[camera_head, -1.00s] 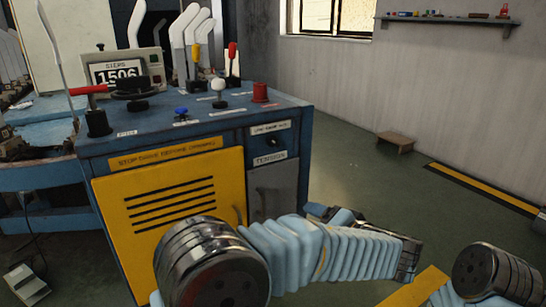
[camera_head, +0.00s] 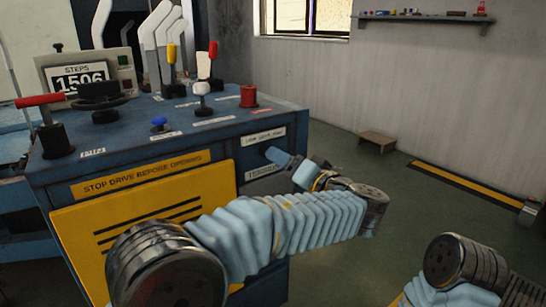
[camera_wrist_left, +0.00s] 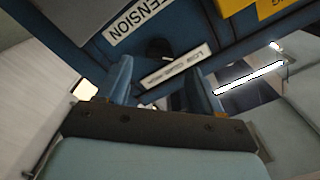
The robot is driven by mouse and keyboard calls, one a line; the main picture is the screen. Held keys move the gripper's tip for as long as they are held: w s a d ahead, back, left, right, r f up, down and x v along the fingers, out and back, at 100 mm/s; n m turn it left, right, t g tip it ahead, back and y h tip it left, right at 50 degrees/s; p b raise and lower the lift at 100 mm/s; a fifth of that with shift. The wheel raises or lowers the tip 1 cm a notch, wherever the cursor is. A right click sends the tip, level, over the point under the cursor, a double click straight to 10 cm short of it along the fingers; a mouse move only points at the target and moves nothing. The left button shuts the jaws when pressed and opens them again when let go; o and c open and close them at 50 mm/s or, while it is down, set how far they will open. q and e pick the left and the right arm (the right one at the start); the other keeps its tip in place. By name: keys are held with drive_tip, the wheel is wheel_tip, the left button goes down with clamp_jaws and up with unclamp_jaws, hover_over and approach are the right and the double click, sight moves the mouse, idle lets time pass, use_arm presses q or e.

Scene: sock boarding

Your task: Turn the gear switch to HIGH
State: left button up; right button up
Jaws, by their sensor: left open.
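The gear switch (camera_wrist_left: 158,48) is a dark knob on the blue cabinet's front panel, between the LOW–HIGH label (camera_wrist_left: 176,68) and the TENSION label in the left wrist view. The label also shows in the head view (camera_head: 265,137); there my left gripper hides the knob. My left gripper (camera_head: 278,156) is at the panel just below that label. In the left wrist view its two fingers (camera_wrist_left: 160,75) are apart, pointing toward the knob, with nothing held. Whether they touch the knob, and where it points, I cannot tell. My right gripper is outside the views.
The cabinet top (camera_head: 130,125) carries a red-handled lever (camera_head: 40,101), a black handwheel (camera_head: 99,92), a blue button, a white-knobbed lever and a red knob (camera_head: 249,96). A yellow door (camera_head: 140,210) is below. Open floor lies to the right, with a small stool (camera_head: 378,140).

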use_arm(q)
drive_tip(key=shift+x, duration=2.35)
drive_tip(key=shift+c, duration=0.5)
drive_tip(key=c, duration=1)
